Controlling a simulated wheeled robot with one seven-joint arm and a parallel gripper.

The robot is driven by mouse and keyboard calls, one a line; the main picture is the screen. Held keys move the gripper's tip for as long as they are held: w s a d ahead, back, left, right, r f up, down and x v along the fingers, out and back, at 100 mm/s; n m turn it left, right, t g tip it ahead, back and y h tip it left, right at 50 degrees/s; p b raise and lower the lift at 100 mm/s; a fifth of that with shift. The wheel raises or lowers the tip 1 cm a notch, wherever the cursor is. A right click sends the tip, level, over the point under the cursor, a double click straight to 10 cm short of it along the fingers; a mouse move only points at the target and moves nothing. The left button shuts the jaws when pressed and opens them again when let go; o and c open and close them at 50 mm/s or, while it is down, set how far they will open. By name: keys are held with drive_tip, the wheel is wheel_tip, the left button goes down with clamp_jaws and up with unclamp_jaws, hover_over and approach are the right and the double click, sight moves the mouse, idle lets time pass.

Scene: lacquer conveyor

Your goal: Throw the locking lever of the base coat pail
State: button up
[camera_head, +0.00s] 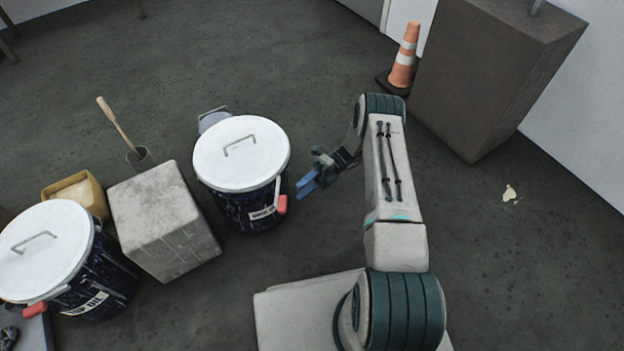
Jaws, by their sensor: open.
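Two dark blue pails with white lids and wire lid handles stand on the floor. The middle pail (240,203) has a white label and a red lever (282,205) at its right rim. The left pail (105,268) also has a white label and a red lever (35,310) at its front rim. My gripper (308,185), with blue fingers, is open and empty, just right of the middle pail's lid and apart from the red lever.
A grey block (165,220) stands between the pails. Behind it are a yellow container (92,192) and a dark cup (141,158) with a wooden-handled tool. A traffic cone (405,58) and a large brown box (480,80) stand at the back right. The right floor is mostly clear.

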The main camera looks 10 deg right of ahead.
drive_tip(key=shift+v, duration=1.75)
